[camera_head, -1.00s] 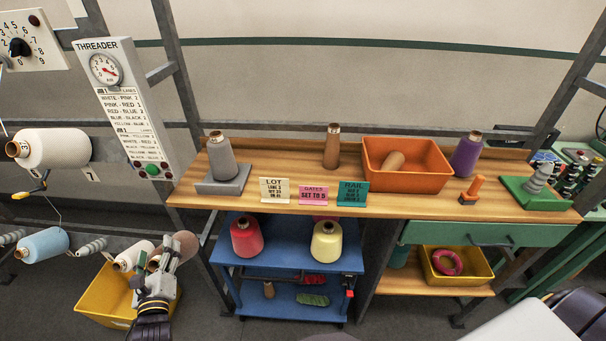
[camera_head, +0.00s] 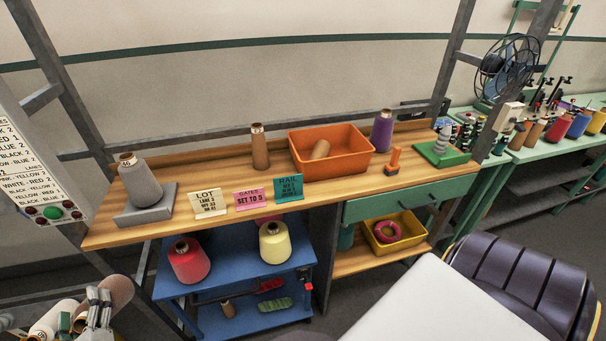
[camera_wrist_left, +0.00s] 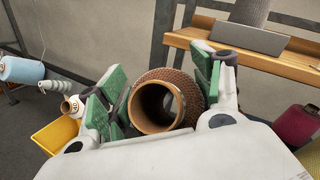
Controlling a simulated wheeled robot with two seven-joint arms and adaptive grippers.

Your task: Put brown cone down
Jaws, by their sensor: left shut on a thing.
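The brown cone (camera_head: 117,289) is at the lower left of the head view, held by my left gripper (camera_head: 92,306). In the left wrist view the brown cone (camera_wrist_left: 188,84) sits between the green finger pads, its hollow tube end facing the camera. My left gripper (camera_wrist_left: 160,100) is shut on it. The cone is in the air, left of and lower in the picture than the wooden bench (camera_head: 230,212). My right gripper is not in view.
On the bench are a grey cone on a grey stand (camera_head: 145,208), another brown cone (camera_head: 260,150), three signs, an orange bin (camera_head: 340,168) and a purple cone (camera_head: 382,130). A blue cart (camera_head: 235,270) holds red and yellow cones. A chair (camera_head: 525,280) stands at right.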

